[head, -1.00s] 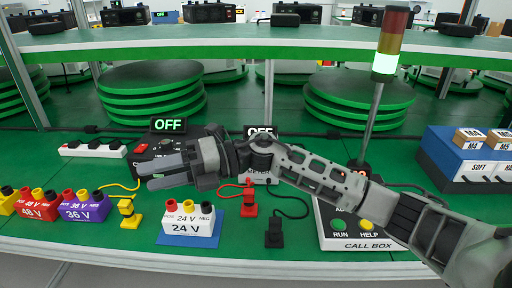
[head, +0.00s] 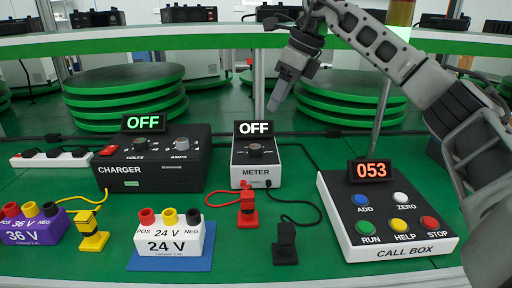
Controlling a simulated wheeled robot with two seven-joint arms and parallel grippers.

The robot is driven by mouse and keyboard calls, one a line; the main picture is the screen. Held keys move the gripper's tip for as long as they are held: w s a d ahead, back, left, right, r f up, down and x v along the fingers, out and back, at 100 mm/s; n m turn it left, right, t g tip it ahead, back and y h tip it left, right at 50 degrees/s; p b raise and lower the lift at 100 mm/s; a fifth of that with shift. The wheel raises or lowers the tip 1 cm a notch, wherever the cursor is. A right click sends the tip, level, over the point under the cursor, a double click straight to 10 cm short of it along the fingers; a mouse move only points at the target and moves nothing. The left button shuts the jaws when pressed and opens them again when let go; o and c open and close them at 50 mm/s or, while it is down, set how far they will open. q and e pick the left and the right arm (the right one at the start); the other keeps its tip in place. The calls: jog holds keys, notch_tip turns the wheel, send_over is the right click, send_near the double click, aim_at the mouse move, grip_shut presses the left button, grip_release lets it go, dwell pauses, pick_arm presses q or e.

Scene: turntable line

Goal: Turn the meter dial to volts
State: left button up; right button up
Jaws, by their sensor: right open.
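The meter (head: 256,176) is a white box with a dark top face, standing at the middle of the green bench. Its display (head: 254,128) reads OFF. Its dark round dial (head: 256,151) is on the top face, below the display; its marks are too small to read. My right gripper (head: 276,102) is open and empty, fingers pointing down, above and slightly right of the meter and clear of the dial. My left gripper is not in view.
The charger (head: 150,178), display OFF, stands left of the meter. A call box (head: 400,243) showing 053 is at right. A white 24 V battery (head: 175,236) sits in front. Red (head: 247,212) and black (head: 285,245) plugs with cables lie before the meter. A shelf edge (head: 150,42) runs behind.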

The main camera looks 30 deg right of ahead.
aim_at(255, 146)
jog(key=b+x, duration=0.2)
jog(key=x, duration=1.1)
jog(key=shift+a+f, duration=0.1)
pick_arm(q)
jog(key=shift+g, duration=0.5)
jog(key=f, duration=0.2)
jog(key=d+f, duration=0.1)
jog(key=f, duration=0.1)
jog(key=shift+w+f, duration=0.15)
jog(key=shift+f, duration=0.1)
pick_arm(e)
jog(key=c, duration=1)
